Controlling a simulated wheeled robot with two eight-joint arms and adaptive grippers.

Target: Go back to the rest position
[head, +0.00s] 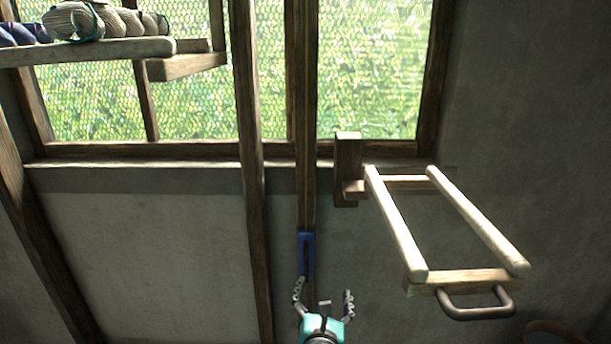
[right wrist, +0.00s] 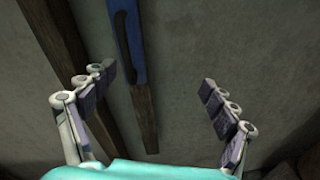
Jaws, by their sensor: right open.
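My right gripper (head: 325,296) is at the bottom middle of the head view, with a teal body and two jointed grey fingers spread apart. It is open and empty. In the right wrist view its fingers (right wrist: 160,82) stand wide apart with nothing between them. A blue slotted piece (head: 306,254) on a wooden post (head: 306,120) shows just beyond the fingers in the head view. The blue piece also shows at the top of the right wrist view (right wrist: 127,40), apart from the fingers. My left gripper is not in view.
A wooden rack with two pale rails (head: 475,220) and a dark handle (head: 476,308) juts out at the right. A shelf (head: 90,52) with yarn skeins (head: 105,22) is at the upper left. Wooden beams (head: 248,180) stand before a mesh window (head: 370,70).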

